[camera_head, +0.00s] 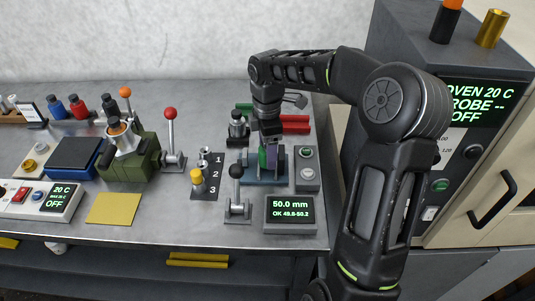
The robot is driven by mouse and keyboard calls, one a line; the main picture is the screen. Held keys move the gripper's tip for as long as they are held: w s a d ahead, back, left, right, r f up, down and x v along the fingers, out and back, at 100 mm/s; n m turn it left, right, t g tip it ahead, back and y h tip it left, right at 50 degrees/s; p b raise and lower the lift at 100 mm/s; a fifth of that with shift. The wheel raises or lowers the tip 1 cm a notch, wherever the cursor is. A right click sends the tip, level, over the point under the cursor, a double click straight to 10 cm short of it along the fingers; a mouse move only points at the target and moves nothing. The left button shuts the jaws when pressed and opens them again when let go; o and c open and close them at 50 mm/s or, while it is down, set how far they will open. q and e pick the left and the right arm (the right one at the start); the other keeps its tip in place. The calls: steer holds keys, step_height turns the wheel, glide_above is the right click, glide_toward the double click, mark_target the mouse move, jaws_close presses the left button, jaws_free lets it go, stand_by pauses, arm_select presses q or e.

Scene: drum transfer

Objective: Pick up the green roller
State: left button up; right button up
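A small green upright piece (263,158), perhaps the green roller, shows on the blue-based fixture (262,180). A purple part is beside it. My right arm comes in from the right and bends down over this fixture. My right gripper (270,146) points down at the green piece; its fingers are small and dark, and their gap and any contact are hard to make out. My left gripper is not in view.
A display reading 50.0 mm (290,213) and a black-knobbed lever (236,192) stand in front of the fixture. A grey button box (306,170) is at its right. A red tray (295,125) lies behind. A red-knobbed lever (170,135) rises to the left. The oven (465,120) bounds the right.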

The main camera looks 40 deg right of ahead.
jaws_close()
stand_by(0.8)
